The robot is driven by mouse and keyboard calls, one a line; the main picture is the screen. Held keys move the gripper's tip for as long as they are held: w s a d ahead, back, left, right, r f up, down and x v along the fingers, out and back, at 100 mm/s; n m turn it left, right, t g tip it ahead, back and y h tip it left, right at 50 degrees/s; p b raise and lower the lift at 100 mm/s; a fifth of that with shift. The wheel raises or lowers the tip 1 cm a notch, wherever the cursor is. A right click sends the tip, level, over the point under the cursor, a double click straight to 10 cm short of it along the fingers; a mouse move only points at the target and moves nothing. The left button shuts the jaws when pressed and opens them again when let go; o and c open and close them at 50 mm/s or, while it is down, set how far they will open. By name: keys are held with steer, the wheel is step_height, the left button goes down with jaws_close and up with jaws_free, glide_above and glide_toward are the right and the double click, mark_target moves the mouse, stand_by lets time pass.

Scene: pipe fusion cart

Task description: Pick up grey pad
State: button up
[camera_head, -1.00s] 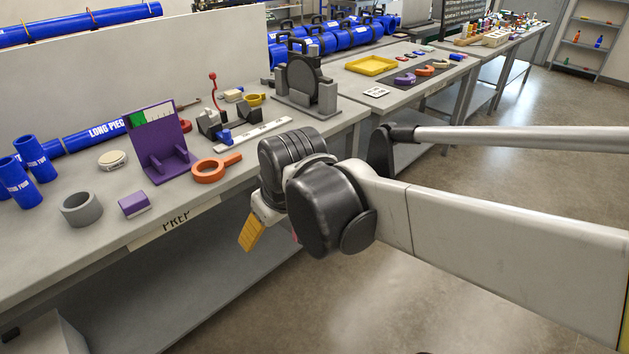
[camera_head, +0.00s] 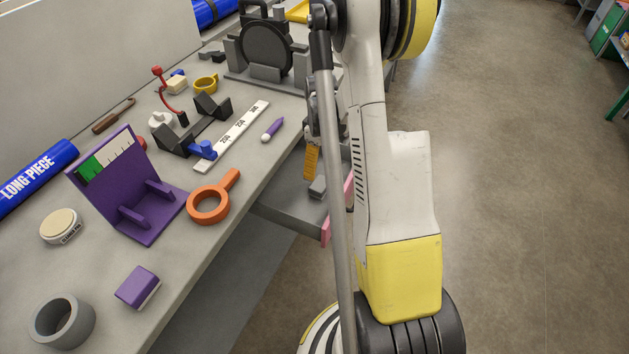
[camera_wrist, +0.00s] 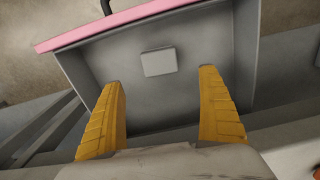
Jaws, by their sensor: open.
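The grey pad (camera_wrist: 158,61) is a small flat block lying on the floor of an open grey drawer (camera_wrist: 195,45) with a pink front edge. In the head view the pad (camera_head: 317,187) shows near the drawer's front, partly behind my arm. The drawer (camera_head: 280,207) sticks out from under the bench top. My gripper (camera_wrist: 162,80) is open, with its two yellow fingers apart and empty. In the wrist view the pad appears beyond the fingertips, between their lines. In the head view one yellow finger (camera_head: 311,163) shows above the pad; the other is hidden.
The bench top above holds an orange ring tool (camera_head: 209,205), a purple stand (camera_head: 130,195), a purple block (camera_head: 138,288), a grey ring (camera_head: 62,325), a white ruler (camera_head: 232,137) and a purple marker (camera_head: 273,130). The drawer walls surround the pad. Open floor lies right.

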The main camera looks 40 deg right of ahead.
mark_target(320, 183)
steer(key=f+b, duration=0.2)
steer(key=f, duration=0.3)
steer(key=f+b, duration=0.2)
steer(key=f, duration=0.3)
steer(key=shift+s, duration=0.2)
steer(key=shift+r, duration=0.15)
steer(key=c, duration=1.2)
